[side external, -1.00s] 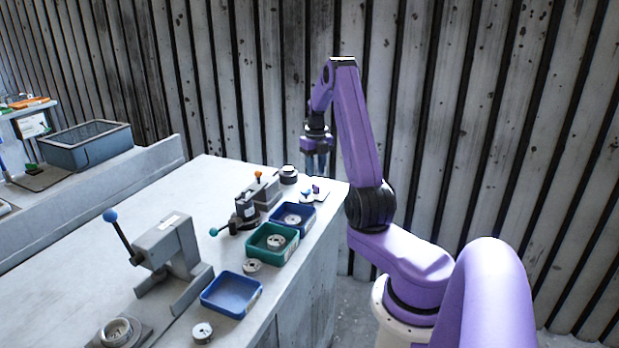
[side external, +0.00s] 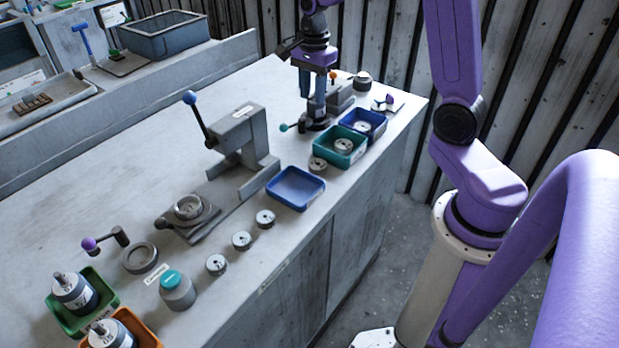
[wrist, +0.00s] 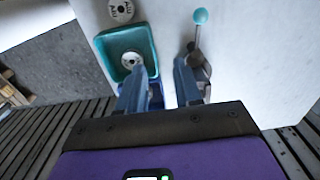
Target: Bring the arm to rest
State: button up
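My gripper (side external: 314,100) points down over the far part of the grey workbench (side external: 110,215), beside the small fixture with the turquoise-knobbed lever. In the side view it overlaps that fixture, so I cannot tell the height between them. In the wrist view my gripper (wrist: 161,82) has its two blue fingers apart with nothing between them. The lever (wrist: 198,30) stands ahead of the right finger. The green tray (wrist: 104,44) with a metal disc (wrist: 131,60) lies ahead of the left finger. The fixture's body is partly hidden by my gripper.
A grey press (side external: 240,135) with a blue-knobbed lever stands mid-bench. An empty blue tray (side external: 296,187), another blue tray (side external: 373,117) and several metal discs line the front edge. Motor-like parts sit in trays at the near left. The left-back bench surface is clear.

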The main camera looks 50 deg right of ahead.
jog(key=s+a+r+n, duration=0.2)
jog(key=s+a+n, duration=1.1)
jog(key=n, duration=0.2)
jog(key=s+a+n, duration=0.1)
jog(key=s+n, duration=1.3)
jog(key=n, duration=0.1)
jog(key=shift+s+a+f, duration=0.25)
jog(key=shift+f, duration=0.15)
